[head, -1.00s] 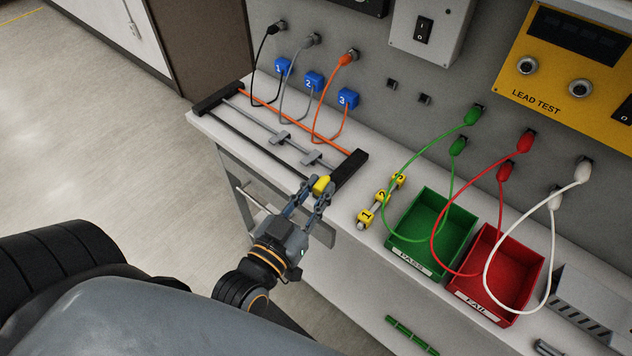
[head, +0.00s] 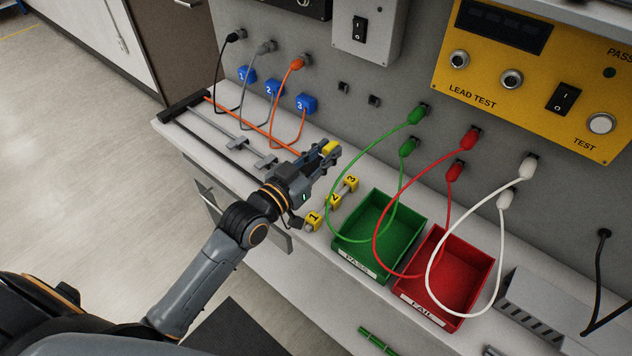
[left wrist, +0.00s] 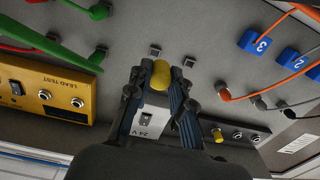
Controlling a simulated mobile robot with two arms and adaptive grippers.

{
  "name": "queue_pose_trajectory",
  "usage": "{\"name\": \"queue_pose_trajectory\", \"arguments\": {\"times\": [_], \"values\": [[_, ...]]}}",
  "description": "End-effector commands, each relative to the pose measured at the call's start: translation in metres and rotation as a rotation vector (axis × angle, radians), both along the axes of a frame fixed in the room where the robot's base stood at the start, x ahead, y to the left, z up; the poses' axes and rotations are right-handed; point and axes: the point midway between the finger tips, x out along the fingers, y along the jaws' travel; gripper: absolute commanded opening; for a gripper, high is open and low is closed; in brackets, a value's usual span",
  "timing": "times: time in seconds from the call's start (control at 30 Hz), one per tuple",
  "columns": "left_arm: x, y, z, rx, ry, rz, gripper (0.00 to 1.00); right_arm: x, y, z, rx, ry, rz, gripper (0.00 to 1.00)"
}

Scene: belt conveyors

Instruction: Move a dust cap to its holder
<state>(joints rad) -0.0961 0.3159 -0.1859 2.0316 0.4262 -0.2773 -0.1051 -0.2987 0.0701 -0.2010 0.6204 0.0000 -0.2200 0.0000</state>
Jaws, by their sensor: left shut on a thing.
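A small yellow dust cap (head: 330,147) is held between the fingers of my left gripper (head: 325,153), above the bench and near the back panel. In the left wrist view the cap (left wrist: 161,75) shows between the fingertips (left wrist: 158,90), with the grey panel beyond it. A row of yellow blocks numbered 1, 2 and 3 (head: 333,201) on a grey bar sits on the bench, below and right of my gripper; it may be the holder. Another yellow cap-like piece (left wrist: 218,135) shows on a black strip in the left wrist view. My right gripper is not in view.
Two small black sockets (head: 343,87) are on the panel behind my gripper. Green (head: 346,255) and red (head: 412,289) bins stand to the right, with looping leads above them. A rail frame (head: 184,106) lies left, below blue numbered tags (head: 274,88).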

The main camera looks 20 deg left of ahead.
Motion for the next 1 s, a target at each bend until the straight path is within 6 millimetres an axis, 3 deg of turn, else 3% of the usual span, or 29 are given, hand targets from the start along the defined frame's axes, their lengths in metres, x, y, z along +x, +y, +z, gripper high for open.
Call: {"name": "queue_pose_trajectory", "arguments": {"times": [0.1, 0.3, 0.53, 1.0], "values": [[0.038, 0.018, 0.011, 0.019, -0.003, -0.014, 0.00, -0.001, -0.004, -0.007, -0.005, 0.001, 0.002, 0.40], [0.077, 0.045, 0.031, 0.020, 0.004, -0.008, 0.00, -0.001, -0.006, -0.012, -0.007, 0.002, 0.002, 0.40], [0.092, 0.054, 0.038, 0.016, 0.009, -0.003, 0.00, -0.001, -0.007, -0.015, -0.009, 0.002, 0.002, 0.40], [0.128, 0.040, 0.036, 0.015, 0.008, -0.003, 0.00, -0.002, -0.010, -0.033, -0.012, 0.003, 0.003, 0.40]]}}
